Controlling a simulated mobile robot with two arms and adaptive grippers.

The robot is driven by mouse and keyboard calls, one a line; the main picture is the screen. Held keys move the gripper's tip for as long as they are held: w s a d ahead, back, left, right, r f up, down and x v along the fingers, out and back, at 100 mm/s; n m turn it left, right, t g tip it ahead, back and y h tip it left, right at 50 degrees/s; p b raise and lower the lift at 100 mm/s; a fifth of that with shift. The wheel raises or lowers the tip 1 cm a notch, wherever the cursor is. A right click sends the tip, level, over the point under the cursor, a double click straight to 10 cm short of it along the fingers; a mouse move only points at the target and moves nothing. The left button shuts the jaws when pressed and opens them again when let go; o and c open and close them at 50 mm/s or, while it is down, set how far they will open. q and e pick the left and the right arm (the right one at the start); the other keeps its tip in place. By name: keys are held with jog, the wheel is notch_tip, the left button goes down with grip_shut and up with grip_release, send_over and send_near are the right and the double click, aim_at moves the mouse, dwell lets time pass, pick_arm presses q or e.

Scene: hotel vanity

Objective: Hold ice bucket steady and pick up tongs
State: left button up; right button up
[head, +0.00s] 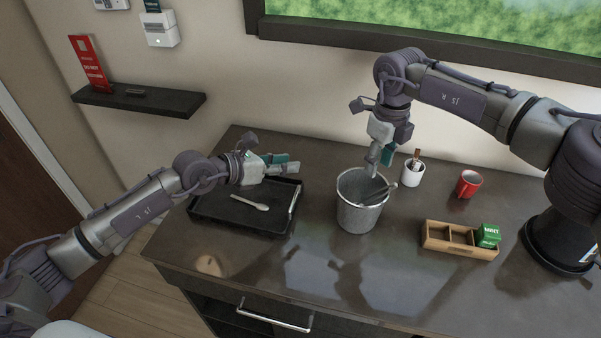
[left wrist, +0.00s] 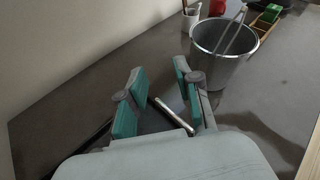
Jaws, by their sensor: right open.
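The grey metal ice bucket (head: 357,218) stands upright on the dark counter; it also shows in the left wrist view (left wrist: 222,68). The metal tongs (head: 380,194) lean inside it, their upper end at the right rim; they also show in the left wrist view (left wrist: 236,30). My left gripper (head: 288,166) is open and empty, left of the bucket and above the back of the black tray; its spread teal fingers show in the left wrist view (left wrist: 158,88). My right gripper (head: 380,162) is open, at the bucket's back rim, above the tongs. Whether it touches them I cannot tell.
The black tray (head: 215,213) with a spoon (head: 250,202) lies left of the bucket. A white cup (head: 412,174) and red mug (head: 468,184) stand behind to the right. A wooden box (head: 445,240) with green packets is at right. The front middle counter is clear.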

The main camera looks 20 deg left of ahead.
aim_at(348, 172)
pick_arm(q)
jog(key=s+d+m+g+h, duration=0.1)
jog(key=s+d+m, duration=0.1)
jog(key=d, duration=0.3)
jog(key=x, duration=1.3)
grip_shut()
